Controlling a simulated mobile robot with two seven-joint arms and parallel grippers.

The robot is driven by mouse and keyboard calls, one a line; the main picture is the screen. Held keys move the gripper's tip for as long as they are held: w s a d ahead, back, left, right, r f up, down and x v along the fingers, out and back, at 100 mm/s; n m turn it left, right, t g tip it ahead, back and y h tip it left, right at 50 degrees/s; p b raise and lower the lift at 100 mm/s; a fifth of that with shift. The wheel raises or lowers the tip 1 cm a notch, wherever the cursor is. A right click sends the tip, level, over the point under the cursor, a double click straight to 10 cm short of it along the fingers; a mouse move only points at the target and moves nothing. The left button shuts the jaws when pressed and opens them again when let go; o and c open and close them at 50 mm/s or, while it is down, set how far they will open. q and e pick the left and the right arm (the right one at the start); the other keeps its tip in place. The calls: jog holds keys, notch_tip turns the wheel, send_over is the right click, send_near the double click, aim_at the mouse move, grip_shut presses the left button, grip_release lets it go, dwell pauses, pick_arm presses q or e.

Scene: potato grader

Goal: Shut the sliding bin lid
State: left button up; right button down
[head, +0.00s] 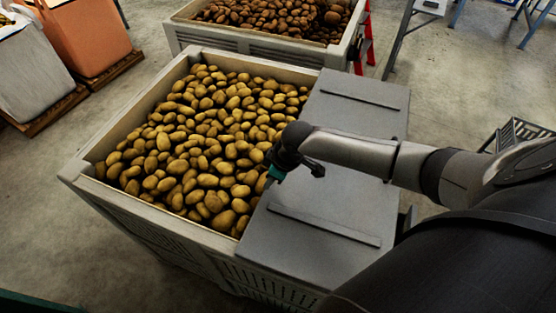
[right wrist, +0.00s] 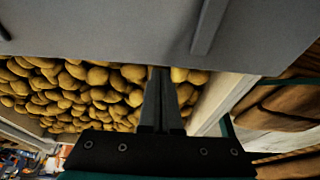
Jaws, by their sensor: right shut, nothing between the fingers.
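The grey sliding lid (head: 335,203) covers the right part of a grey bin (head: 128,205), with a long raised bar near each end. The left part is open and shows many potatoes (head: 190,140). My right gripper (head: 267,184) is at the lid's left edge, over the boundary with the potatoes; my wrist partly hides it. In the right wrist view its fingers (right wrist: 160,98) are together and empty, reaching to the lid's edge (right wrist: 110,30). I cannot tell whether they touch the lid. My left gripper is not in view.
A second potato bin (head: 215,36) stands behind, beside a red ladder-like frame (head: 368,35). An orange container (head: 88,38) and a grey one (head: 38,75) stand at the left. Concrete floor is clear left of the bin. A dark crate (head: 518,132) is at the right.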

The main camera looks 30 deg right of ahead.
jog(key=v, duration=1.1)
jog(key=shift+a+r+p, duration=0.25)
jog(key=shift+r+p, duration=0.15)
jog(key=shift+r, duration=0.1)
